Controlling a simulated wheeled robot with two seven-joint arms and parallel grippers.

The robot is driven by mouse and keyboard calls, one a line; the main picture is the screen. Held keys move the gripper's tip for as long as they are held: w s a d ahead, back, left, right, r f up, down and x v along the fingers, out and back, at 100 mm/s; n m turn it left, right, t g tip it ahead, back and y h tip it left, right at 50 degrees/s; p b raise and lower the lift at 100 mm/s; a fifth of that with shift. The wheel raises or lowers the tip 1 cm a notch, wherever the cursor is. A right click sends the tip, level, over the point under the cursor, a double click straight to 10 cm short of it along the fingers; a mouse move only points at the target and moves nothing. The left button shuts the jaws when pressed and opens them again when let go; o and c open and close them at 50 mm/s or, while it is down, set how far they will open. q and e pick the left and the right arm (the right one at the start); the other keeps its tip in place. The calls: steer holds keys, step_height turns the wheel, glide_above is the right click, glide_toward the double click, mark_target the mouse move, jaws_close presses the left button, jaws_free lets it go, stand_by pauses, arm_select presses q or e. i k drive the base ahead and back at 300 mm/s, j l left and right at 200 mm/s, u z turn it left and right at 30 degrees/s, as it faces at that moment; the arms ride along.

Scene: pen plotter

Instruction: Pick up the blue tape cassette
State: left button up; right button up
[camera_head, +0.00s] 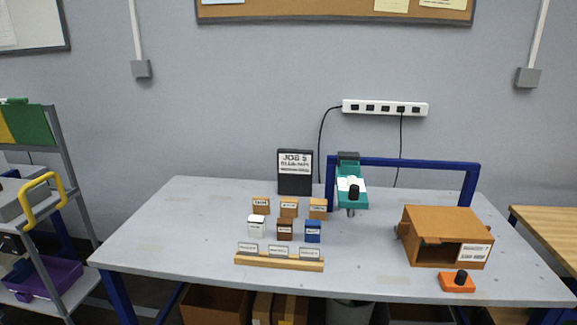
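The blue tape cassette (313,232) stands upright on the grey table, at the right end of the front row of small blocks. A brown cassette (285,230) stands to its left, and a white one (256,226) stands at the left end of that row. Behind them is a row of three orange-tan blocks (289,207) with small labels. The blue cassette has a pale label on its front. Neither of my grippers shows in the head view.
A wooden rack (279,262) with label cards lies in front of the cassettes. A teal plotter head (352,190) hangs from a blue frame (420,162) behind right. An orange-brown box (447,237) and an orange button block (457,282) stand right. The table's left side (170,235) is clear.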

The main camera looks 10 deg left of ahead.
mark_target(313, 226)
steer(key=i+j, duration=0.7)
